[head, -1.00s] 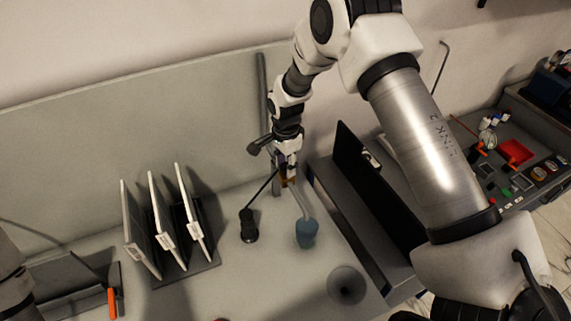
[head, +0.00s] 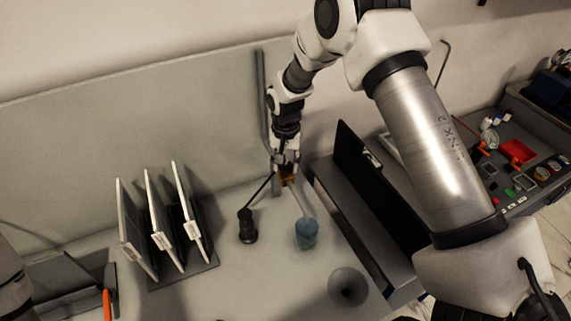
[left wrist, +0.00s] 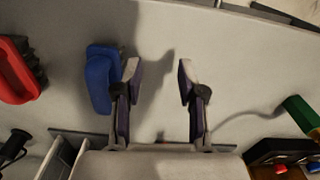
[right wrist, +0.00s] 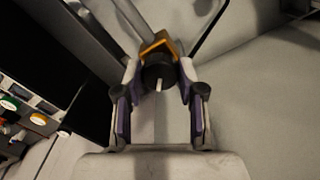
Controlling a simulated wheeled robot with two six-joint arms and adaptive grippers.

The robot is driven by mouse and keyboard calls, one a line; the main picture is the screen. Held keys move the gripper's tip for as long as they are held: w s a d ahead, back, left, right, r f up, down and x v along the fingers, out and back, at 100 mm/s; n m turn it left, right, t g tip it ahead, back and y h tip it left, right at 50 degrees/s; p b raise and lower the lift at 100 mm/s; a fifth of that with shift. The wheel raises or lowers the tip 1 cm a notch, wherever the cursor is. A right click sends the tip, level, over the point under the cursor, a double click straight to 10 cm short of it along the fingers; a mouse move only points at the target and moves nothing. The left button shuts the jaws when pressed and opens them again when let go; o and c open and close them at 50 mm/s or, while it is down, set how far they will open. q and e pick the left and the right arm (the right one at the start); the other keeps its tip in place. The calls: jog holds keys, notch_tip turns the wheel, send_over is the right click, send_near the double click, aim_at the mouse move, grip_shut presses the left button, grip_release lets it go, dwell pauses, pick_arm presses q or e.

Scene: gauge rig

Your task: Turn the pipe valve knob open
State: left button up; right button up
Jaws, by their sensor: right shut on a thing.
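The valve knob (right wrist: 158,76) shows in the right wrist view as a dark round knob with a white pointer mark, on an orange-yellow valve body (right wrist: 158,44). The mark points roughly down in that view. My right gripper (right wrist: 158,70) is shut on the knob, one fingertip at each side. In the head view my right gripper (head: 285,165) is at the orange valve body (head: 288,180) by the back panel; the knob is hidden there. My left gripper (left wrist: 156,66) is open and empty over the grey surface, its left finger beside a blue object (left wrist: 101,78).
White panels in a rack (head: 183,268) stand left of the valve. A black-handled tool (head: 247,226) and a blue-handled tool (head: 306,233) stand in front. A dark upright panel (head: 365,185) borders the right. A red object (left wrist: 18,72) lies in the left wrist view.

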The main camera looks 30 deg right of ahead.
pick_arm(q)
jog(key=shift+f+b, duration=0.3)
jog(key=shift+f, duration=0.1)
pick_arm(e)
jog(key=n, duration=0.4)
jog(key=shift+s+f+n, duration=0.1)
jog(key=shift+f+n, duration=0.05)
jog(key=shift+n, duration=0.15)
pick_arm(q)
jog(key=shift+f, duration=0.15)
pick_arm(e)
jog(key=shift+n, duration=1.6)
jog(key=o, duration=0.9)
jog(key=shift+c, duration=0.2)
jog(key=shift+o, duration=1.4)
pick_arm(q)
jog(key=shift+w, duration=0.15)
pick_arm(e)
jog(key=shift+w, duration=0.25)
